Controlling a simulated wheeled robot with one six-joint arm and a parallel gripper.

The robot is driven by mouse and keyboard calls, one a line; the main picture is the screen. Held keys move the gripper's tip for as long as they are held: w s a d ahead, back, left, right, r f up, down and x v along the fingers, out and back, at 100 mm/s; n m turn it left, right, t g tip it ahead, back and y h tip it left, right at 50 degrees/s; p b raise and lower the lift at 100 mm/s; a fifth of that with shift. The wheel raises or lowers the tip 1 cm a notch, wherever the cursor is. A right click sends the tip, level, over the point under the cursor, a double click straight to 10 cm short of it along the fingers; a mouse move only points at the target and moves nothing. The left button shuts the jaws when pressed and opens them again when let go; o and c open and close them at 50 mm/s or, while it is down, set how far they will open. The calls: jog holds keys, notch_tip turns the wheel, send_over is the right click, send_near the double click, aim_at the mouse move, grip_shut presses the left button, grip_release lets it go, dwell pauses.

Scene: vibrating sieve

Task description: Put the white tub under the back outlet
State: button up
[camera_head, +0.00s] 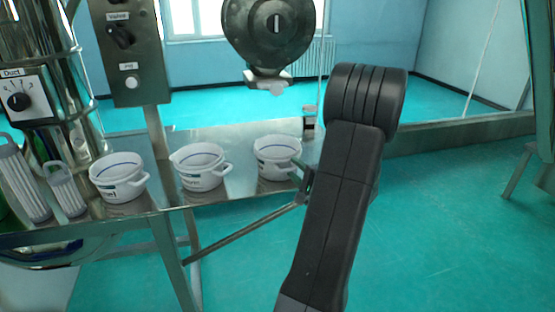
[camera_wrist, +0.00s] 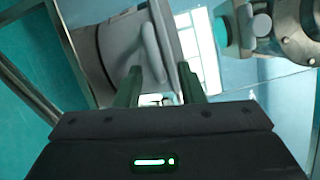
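Three white tubs with blue lines inside and small labels stand in a row on the metal shelf in the head view: a left tub (camera_head: 119,178), a middle tub (camera_head: 200,168) and a right tub (camera_head: 276,158). My gripper (camera_head: 304,180) is at the right tub's handle side, mostly hidden by my arm. In the wrist view my gripper (camera_wrist: 160,74) has its two fingers apart, with a tub's handle (camera_wrist: 152,50) just ahead of and partly between them. Contact cannot be told. Which outlet is the back one is not clear.
A round metal housing (camera_head: 268,30) with a spout below hangs above the shelf (camera_head: 235,135). A control box (camera_head: 125,50) and a knob panel (camera_head: 22,101) stand at left. Floor at right is clear.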

grip_shut()
jog(key=shift+r, duration=0.1)
